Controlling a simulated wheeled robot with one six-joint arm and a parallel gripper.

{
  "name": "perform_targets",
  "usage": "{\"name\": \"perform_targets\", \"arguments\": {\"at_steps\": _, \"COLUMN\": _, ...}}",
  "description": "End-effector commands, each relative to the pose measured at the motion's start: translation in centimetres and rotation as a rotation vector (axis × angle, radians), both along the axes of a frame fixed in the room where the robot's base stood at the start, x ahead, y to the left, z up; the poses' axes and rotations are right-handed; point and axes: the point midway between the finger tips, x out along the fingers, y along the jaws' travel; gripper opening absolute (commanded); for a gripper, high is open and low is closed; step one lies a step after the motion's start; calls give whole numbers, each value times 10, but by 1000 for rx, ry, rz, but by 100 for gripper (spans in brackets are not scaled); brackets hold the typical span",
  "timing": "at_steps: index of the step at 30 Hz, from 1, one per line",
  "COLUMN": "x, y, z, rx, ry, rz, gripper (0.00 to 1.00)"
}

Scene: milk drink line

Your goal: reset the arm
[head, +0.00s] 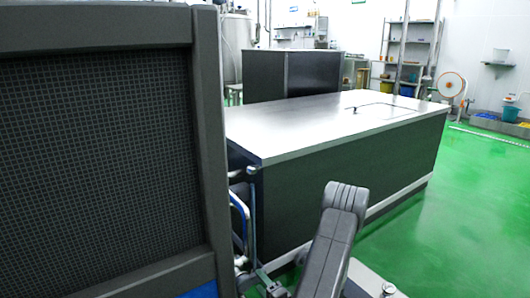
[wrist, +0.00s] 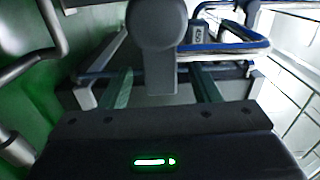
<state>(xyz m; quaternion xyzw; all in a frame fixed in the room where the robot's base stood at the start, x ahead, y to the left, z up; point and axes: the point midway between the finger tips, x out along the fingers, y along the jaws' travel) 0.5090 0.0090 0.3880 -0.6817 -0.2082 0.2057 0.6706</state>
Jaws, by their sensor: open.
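My gripper (wrist: 162,84) shows in the wrist view, with its dark body and green light along the bottom edge. Its two narrow fingers stand apart, and I see nothing held between them. A grey part with a round top stands in front of the fingers; I cannot tell whether they touch it. In the head view, a dark grey link of my arm (head: 334,236) rises at the lower middle. My gripper's fingers cannot be made out in the head view.
A long dark counter (head: 345,170) with a steel top (head: 320,118) stands ahead. A large dark mesh panel (head: 95,150) fills the left side. Blue and grey tubular frames (wrist: 225,48) are close around my gripper. The green floor (head: 475,220) at right is clear.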

Motion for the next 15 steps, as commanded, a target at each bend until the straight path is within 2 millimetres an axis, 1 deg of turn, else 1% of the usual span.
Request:
{"name": "perform_targets", "arguments": {"at_steps": 1, "x": -7, "y": -6, "z": 2, "rx": 3, "ry": 3, "rz": -5, "gripper": 56}}
{"name": "perform_targets", "arguments": {"at_steps": 3, "x": -17, "y": -12, "z": 2, "rx": 3, "ry": 2, "rz": -5, "gripper": 56}}
{"name": "perform_targets", "arguments": {"at_steps": 15, "x": -64, "y": -44, "z": 2, "rx": 2, "ry": 0, "rz": -4, "gripper": 56}}
